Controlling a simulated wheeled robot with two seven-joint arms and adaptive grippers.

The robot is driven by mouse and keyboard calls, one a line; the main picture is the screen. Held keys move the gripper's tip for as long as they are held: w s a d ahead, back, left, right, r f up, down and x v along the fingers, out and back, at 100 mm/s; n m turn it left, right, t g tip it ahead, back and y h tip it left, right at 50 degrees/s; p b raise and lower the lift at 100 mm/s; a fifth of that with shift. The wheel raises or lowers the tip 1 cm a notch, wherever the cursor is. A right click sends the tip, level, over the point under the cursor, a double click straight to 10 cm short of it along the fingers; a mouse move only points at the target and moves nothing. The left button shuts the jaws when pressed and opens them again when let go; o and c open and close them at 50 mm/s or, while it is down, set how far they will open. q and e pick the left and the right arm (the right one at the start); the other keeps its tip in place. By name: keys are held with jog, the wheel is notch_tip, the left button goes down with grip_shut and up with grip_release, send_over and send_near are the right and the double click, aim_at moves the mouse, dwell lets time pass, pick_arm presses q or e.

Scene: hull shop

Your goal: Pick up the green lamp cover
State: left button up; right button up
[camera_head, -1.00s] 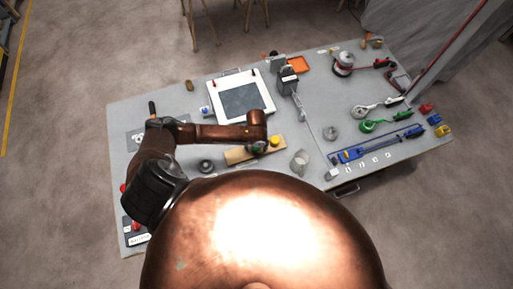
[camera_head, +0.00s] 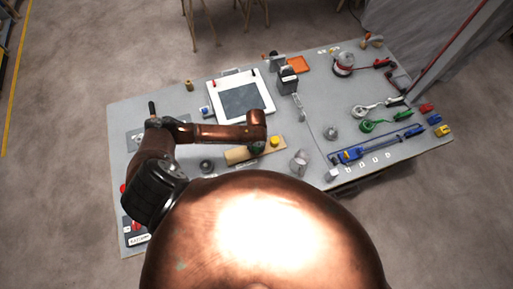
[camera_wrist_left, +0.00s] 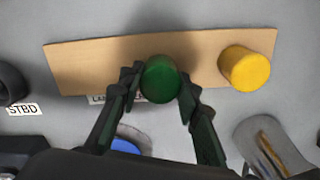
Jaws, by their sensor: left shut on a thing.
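The green lamp cover (camera_wrist_left: 160,80) is a small dark green round piece in the left wrist view. It sits between the two fingers of my left gripper (camera_wrist_left: 158,88), which is shut on it. The cover is over the front edge of a tan wooden board (camera_wrist_left: 85,65); I cannot tell whether it touches the board. In the head view my left gripper (camera_head: 257,148) is at the end of the copper arm over the board (camera_head: 240,155), and the green cover is hidden there. My right gripper is not in view.
A yellow cover (camera_wrist_left: 245,68) stands on the board to the right. A grey cup (camera_wrist_left: 270,145) is near at right. In the head view a white framed panel (camera_head: 215,103) lies behind the arm, and green (camera_head: 370,126) and blue (camera_head: 375,148) tools lie at right.

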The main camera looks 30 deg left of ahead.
pick_arm(q)
jog(key=shift+r, duration=0.4)
notch_tip(320, 180, up, 2)
jog(key=shift+s+d+r, duration=0.1)
jog(key=shift+r, duration=0.15)
jog(key=s+d+r+b, duration=0.2)
jog(key=s+d+r, duration=0.5)
jog(key=s+r, duration=0.2)
jog(key=s, duration=0.2)
jog(key=shift+s+r, duration=0.25)
jog(key=shift+s, duration=0.1)
jog(key=shift+w+d+b, duration=0.1)
jog(key=shift+b, duration=0.2)
